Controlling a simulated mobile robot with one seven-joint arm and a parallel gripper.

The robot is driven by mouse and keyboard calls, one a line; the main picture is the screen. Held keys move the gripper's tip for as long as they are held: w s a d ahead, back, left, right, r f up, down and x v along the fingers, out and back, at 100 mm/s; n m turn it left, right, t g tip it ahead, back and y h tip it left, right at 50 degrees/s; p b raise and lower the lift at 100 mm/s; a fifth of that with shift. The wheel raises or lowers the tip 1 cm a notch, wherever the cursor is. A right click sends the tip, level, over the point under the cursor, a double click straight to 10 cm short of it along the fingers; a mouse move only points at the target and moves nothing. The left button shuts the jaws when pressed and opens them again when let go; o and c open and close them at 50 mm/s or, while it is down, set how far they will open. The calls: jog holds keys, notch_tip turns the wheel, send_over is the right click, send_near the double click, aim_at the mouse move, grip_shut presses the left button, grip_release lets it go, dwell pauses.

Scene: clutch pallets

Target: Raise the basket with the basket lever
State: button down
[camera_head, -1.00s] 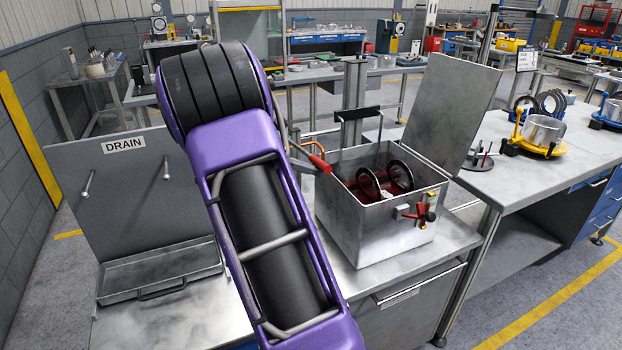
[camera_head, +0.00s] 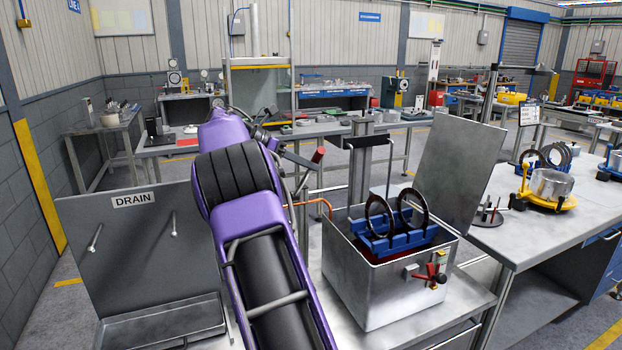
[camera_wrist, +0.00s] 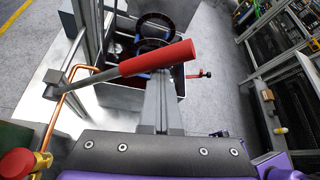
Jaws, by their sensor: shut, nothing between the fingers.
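The blue basket (camera_head: 410,238) holds dark rings (camera_head: 381,218) and sits high in the open metal tank (camera_head: 375,300), its upper part at or above the rim. The rings also show in the wrist view (camera_wrist: 154,24). The basket lever has a red grip (camera_head: 318,155), and it points upward on the tank's left side. In the wrist view the red grip (camera_wrist: 157,58) slants across the picture. My gripper (camera_wrist: 161,82) is shut and empty; its fingers show just below the grip. I cannot tell whether they touch it.
The tank's lid (camera_head: 452,175) stands open at the back right. A black handle frame (camera_head: 370,143) rises above the basket. A copper pipe (camera_head: 318,203) runs by the tank's left side. The DRAIN panel (camera_head: 140,240) and its tray stand at left. A bench with a yellow fixture (camera_head: 545,198) is at right.

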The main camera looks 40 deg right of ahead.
jog(key=shift+w+d+r, duration=0.1)
jog(key=shift+w+r, duration=0.15)
jog(key=shift+r, duration=0.25)
jog(key=shift+w+d+r, duration=0.1)
jog(key=shift+w+r, duration=0.15)
jog(key=shift+r, duration=0.3)
jog(key=f+v, duration=0.1)
jog(key=v, duration=0.6)
jog(key=shift+a, duration=0.35)
